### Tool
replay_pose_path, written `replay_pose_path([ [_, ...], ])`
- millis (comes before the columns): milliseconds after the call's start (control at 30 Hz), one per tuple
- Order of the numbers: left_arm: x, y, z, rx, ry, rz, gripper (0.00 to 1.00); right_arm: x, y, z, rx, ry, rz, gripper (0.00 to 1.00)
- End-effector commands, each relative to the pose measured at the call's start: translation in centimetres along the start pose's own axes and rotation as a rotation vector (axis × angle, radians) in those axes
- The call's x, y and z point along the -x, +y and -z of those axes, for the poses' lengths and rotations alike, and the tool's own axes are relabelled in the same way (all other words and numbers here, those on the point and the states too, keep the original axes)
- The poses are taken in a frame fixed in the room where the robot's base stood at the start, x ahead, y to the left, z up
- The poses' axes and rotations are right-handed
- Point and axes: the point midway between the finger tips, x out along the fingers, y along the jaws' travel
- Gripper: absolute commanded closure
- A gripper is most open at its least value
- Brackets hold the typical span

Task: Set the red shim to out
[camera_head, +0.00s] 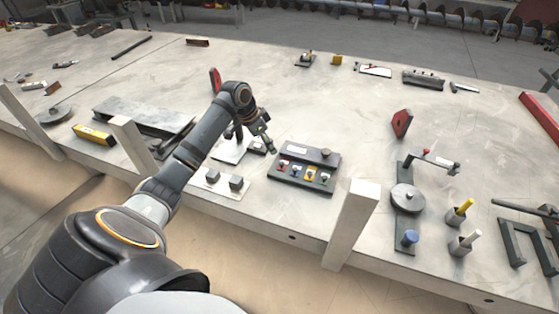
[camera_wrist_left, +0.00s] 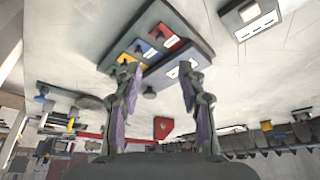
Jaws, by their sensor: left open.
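A dark control panel (camera_head: 305,155) lies on the bench in the middle of the head view, with a row of small coloured fields. The red shim's field (camera_head: 283,166) is at the left end of the row, with a small light-topped part on it. In the left wrist view the panel (camera_wrist_left: 190,21) appears inverted, and the red field (camera_wrist_left: 167,36) is at the upper right of the row. My left gripper (camera_head: 253,142) is open and empty, above the bench just left of the panel. It also shows in the left wrist view (camera_wrist_left: 158,75), fingers apart. The shim's setting is too small to tell.
A blue field (camera_head: 297,171) and a yellow field (camera_head: 312,174) sit beside the red one, and a round knob (camera_head: 326,153) is at the panel's back. A pale post (camera_head: 352,220) stands in front.

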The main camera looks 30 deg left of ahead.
Motion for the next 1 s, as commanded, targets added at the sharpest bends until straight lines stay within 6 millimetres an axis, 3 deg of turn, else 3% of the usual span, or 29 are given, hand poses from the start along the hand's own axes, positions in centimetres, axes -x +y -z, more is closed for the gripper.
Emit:
replay_pose_path([
  [100,-1.0,0.1,0.0,0.002,0.001,-0.002,0.6,0.1,0.7,1.8,0.002,0.029,-0.008,0.4],
  [200,-2.8,0.2,0.1,0.003,0.001,-0.003,0.6,0.3,0.9,2.4,0.003,0.037,-0.011,0.4],
  [400,-7.1,0.1,0.1,0.005,0.001,-0.002,0.6,0.6,0.6,1.5,0.002,0.022,-0.006,0.4],
  [600,-9.9,0.1,0.0,0.003,0.0,0.002,0.6,0.7,-0.7,0.3,-0.004,0.003,0.008,0.4],
  [933,-10.6,0.0,0.0,0.001,0.0,0.004,0.6,0.6,-0.4,0.7,-0.003,0.01,0.006,0.4],
  [1000,-10.6,0.0,0.0,0.002,0.0,0.004,0.67,0.6,-0.3,0.8,-0.002,0.011,0.004,0.4],
])
